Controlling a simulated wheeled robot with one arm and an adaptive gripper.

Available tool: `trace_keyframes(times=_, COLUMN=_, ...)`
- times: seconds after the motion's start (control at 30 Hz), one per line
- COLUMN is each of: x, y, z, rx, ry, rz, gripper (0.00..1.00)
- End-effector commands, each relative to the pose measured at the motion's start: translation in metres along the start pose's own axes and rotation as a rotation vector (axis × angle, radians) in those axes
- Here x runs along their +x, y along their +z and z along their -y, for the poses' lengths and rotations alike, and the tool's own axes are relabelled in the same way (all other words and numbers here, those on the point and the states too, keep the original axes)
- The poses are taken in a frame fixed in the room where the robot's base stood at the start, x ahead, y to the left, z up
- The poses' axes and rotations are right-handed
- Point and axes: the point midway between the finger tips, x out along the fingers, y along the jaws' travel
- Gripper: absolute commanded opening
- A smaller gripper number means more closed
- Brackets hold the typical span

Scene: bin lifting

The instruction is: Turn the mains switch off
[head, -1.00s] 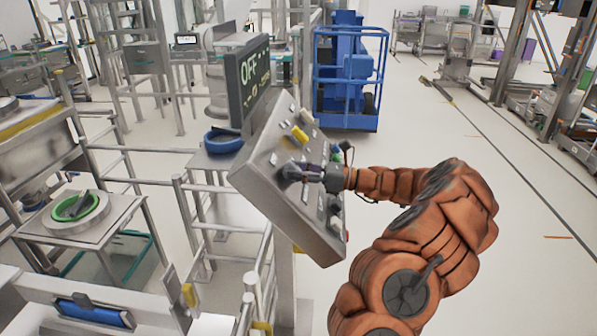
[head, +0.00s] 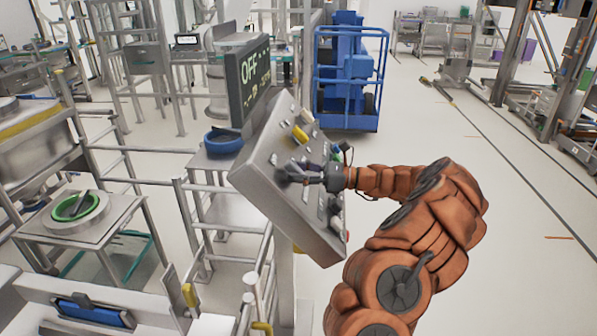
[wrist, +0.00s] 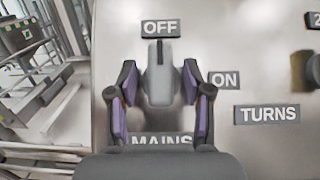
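The mains switch (wrist: 161,75) is a grey knob on the control panel, above the MAINS label (wrist: 161,140). Its dark pointer mark faces straight up at the OFF label (wrist: 159,28); the ON label (wrist: 224,80) is to its right. My gripper (wrist: 160,80) has its fingers apart, one on each side of the knob, with a narrow gap showing at each side. In the head view my gripper (head: 305,174) reaches the panel face from the right, and the knob is partly hidden by the fingers.
The tilted grey control panel (head: 262,176) carries several other knobs and buttons, including a yellow one (head: 300,135). A dark display (head: 248,80) reading OFF stands behind it. Metal railings (head: 190,225) are to the left. Open floor (head: 500,200) lies to the right.

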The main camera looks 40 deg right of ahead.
Motion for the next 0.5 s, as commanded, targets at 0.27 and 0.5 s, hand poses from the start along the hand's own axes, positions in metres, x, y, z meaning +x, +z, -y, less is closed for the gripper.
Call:
trace_keyframes(times=0.27, x=-0.008, y=0.002, z=0.001, rx=-0.002, ry=-0.004, rz=0.002, gripper=0.5)
trace_keyframes(times=0.5, x=-0.048, y=0.001, z=0.002, rx=-0.003, ry=-0.006, rz=0.001, gripper=0.5)
